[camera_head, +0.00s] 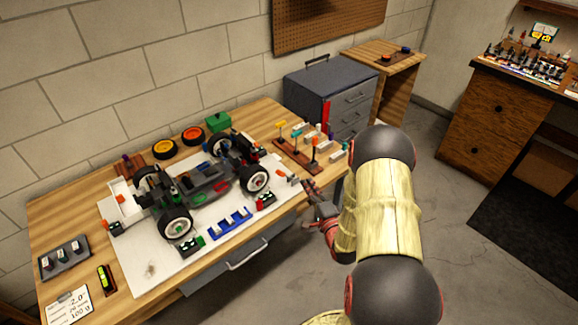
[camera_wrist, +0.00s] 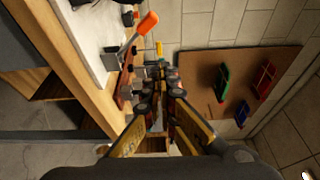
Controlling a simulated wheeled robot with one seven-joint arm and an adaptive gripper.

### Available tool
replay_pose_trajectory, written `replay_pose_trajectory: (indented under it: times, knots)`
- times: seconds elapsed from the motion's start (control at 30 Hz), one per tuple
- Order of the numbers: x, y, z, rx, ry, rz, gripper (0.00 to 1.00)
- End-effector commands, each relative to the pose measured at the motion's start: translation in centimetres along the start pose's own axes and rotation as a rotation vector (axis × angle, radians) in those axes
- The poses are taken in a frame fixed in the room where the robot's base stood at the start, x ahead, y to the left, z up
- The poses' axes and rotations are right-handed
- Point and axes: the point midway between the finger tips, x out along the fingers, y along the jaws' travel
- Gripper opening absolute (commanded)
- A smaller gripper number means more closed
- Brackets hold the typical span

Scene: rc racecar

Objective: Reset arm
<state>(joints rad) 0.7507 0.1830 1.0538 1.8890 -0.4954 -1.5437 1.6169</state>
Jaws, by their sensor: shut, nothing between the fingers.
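My gripper (camera_head: 316,206) is at the front right edge of the workbench (camera_head: 62,209) in the head view, beside the arm's yellow-sleeved links. In the wrist view my gripper (camera_wrist: 160,90) shows its two yellow-and-dark fingers coming together at the tips, with nothing between them. An orange-handled tool (camera_wrist: 147,24) shows beyond the fingers, apart from them. My arm hides part of the floor and the bench's right end in the head view.
An RC car chassis (camera_head: 205,183) stands on a white mat (camera_head: 150,269). A tool rack (camera_head: 297,157) stands at the bench's right. A grey drawer cabinet (camera_head: 335,88) is behind. A wooden desk (camera_head: 490,110) stands far right.

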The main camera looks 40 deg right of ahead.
Motion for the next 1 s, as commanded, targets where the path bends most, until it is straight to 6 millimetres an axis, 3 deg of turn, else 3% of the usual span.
replay_pose_trajectory:
  times: [0.27, 0.37, 0.47, 0.6, 0.73, 0.87, 1.0]
  knots:
    - [0.0, 0.0, 0.0, -0.019, 0.000, 0.000, 0.00]
    - [0.0, 1.2, -0.1, -0.094, 0.000, 0.046, 0.00]
    - [-0.5, 4.8, -0.5, -0.214, 0.002, 0.180, 0.00]
    - [-3.4, 11.4, -1.3, -0.397, -0.026, 0.458, 0.00]
    - [-6.5, 14.6, -2.6, -0.563, -0.088, 0.701, 0.00]
    - [-9.3, 14.9, -3.2, -0.716, -0.191, 0.904, 0.00]
    - [-12.1, 12.7, -2.5, -0.862, -0.339, 1.077, 0.00]
